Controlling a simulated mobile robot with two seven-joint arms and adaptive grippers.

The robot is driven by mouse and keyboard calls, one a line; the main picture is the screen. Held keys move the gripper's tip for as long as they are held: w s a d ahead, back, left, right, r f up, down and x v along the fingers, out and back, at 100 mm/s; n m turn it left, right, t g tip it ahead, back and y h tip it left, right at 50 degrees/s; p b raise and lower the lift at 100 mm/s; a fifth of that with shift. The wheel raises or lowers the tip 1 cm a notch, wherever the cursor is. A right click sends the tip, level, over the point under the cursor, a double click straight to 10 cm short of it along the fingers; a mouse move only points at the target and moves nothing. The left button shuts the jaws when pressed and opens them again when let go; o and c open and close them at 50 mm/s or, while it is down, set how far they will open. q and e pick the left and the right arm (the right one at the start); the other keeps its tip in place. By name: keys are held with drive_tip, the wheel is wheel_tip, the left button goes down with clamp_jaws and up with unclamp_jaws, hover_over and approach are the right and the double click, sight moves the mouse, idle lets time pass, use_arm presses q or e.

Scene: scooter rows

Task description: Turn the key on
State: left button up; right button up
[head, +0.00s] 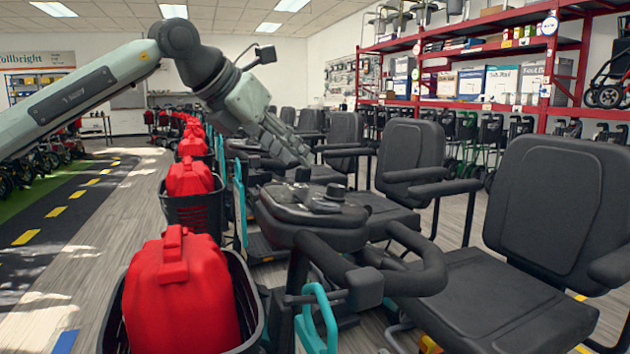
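The nearest scooter's dark control console (290,212) is in the middle of the head view, with black handlebars below it. Small black raised parts, including a round knob (336,190), stand on its top. I cannot make out which of them, if any, is the key. My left gripper (306,161) reaches in from the upper left and points down and right, with its fingertips just above or behind the console's far side. Its fingers look close together, but their gap does not show clearly. Contact with the console cannot be told. My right gripper is out of view.
A red fuel can (178,295) sits in the scooter's black front basket (250,300), with more cans in a row behind. A black seat (490,300) is at the right. Red shelves (548,75) line the right wall. The left aisle floor is clear.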

sight(300, 169)
use_arm(q)
drive_tip(key=shift+w+a+r+t+y, duration=0.3)
drive_tip(key=shift+w+a+r+y, duration=0.25)
drive_tip(key=shift+y, duration=0.45)
drive_tip(key=shift+w+f, duration=0.15)
drive_tip(key=shift+f, duration=0.15)
drive_tip(key=x, duration=0.6)
drive_tip(key=shift+w+d+f, duration=0.2)
drive_tip(key=shift+w+f, duration=0.05)
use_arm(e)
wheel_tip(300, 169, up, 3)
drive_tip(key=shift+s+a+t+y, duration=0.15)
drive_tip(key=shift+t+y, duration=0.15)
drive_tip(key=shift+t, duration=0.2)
use_arm(q)
drive_tip(key=shift+c, duration=0.3)
clamp_jaws()
